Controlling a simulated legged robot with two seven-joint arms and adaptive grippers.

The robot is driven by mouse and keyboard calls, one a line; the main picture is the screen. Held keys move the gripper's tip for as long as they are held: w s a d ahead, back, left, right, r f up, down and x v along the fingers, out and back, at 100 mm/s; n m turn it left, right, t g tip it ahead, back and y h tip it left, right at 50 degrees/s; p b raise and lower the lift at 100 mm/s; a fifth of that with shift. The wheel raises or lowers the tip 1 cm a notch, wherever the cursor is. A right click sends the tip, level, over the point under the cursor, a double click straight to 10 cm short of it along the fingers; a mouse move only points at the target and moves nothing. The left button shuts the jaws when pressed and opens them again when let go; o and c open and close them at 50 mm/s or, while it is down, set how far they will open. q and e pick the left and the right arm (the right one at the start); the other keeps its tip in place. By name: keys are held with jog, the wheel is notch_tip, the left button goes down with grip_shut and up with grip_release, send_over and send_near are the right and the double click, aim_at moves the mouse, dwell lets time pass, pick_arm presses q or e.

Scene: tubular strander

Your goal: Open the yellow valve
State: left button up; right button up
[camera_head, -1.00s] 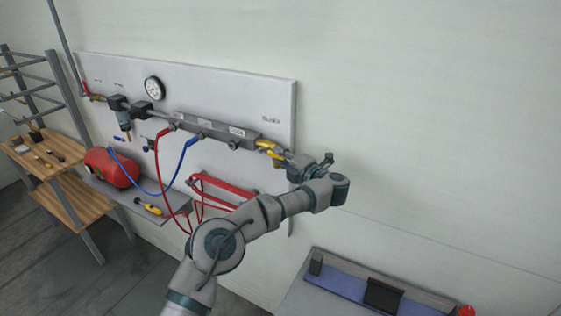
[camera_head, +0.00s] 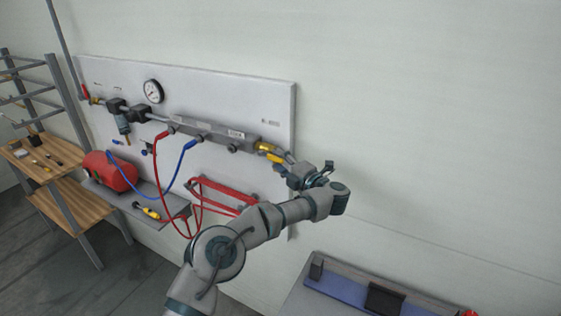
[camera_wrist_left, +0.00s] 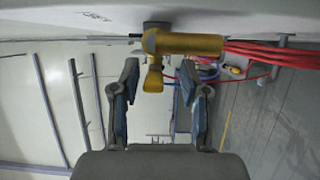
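The yellow valve (camera_head: 275,157) sits at the right end of the grey manifold on the wall panel. In the left wrist view, its yellow body (camera_wrist_left: 185,43) lies crosswise ahead of the fingers, and a short yellow handle (camera_wrist_left: 153,76) points down into the gap between them. My left gripper (camera_head: 287,164) is beside the valve, at the panel's right edge. In the left wrist view the left gripper (camera_wrist_left: 160,80) is open, with a finger on each side of the handle and gaps visible between. My right gripper is not in view.
The white panel (camera_head: 215,95) carries a round gauge (camera_head: 153,91), the grey manifold (camera_head: 215,134) and red and blue hoses. A red tank (camera_head: 110,172) rests on a shelf at left. A grey bench (camera_head: 350,290) stands at lower right. The wall right of the panel is bare.

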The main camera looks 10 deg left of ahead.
pick_arm(q)
jog(key=shift+r, duration=0.1)
jog(key=shift+s+d, duration=0.25)
jog(key=shift+d, duration=0.05)
jog(key=v, duration=1.1)
jog(key=shift+d, duration=0.2)
